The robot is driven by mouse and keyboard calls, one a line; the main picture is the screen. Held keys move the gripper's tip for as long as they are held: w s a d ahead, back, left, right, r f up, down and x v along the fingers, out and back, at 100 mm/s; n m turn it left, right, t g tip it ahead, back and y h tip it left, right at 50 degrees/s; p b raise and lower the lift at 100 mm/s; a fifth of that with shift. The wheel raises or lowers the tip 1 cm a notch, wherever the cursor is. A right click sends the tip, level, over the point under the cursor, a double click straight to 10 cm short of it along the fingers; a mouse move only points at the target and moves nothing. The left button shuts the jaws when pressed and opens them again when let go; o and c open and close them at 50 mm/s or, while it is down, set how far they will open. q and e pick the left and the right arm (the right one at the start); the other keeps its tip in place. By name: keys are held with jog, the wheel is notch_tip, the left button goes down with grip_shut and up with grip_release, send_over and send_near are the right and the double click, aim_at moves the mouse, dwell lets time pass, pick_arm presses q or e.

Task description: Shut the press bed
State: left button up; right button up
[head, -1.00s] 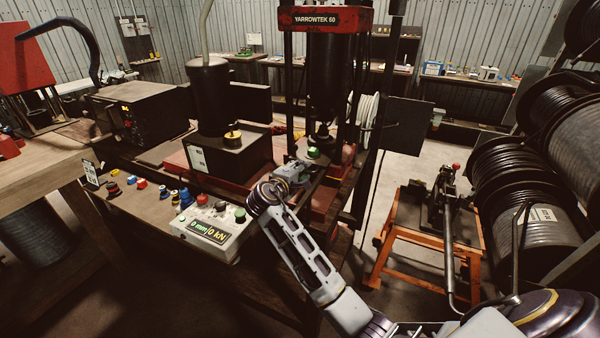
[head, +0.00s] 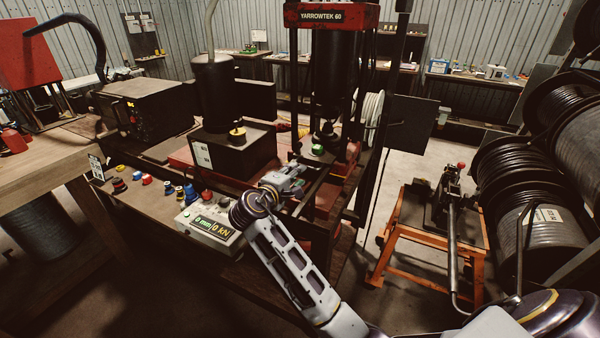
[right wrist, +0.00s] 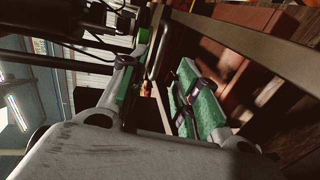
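The red and black press (head: 326,14) marked YARROWTEK 60 stands in the middle of the head view. Its low bed, with dark rails (head: 314,187), extends toward me below the black ram (head: 333,85). My right gripper (head: 298,177) is beside the near end of these rails, partly hidden by its own wrist. In the right wrist view its green-padded fingers (right wrist: 165,88) stand apart, with a dark curved bar (right wrist: 157,40) showing between them. I cannot tell whether they touch it. My left gripper is not in view.
A control box (head: 208,226) reading 0 mm/0 kN sits close left of my right wrist, near several coloured dies. An orange stand (head: 405,250) with a lever tool and hose reels (head: 535,230) are at the right. Floor shows between press and stand.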

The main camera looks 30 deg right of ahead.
jog(key=shift+v, duration=2.4)
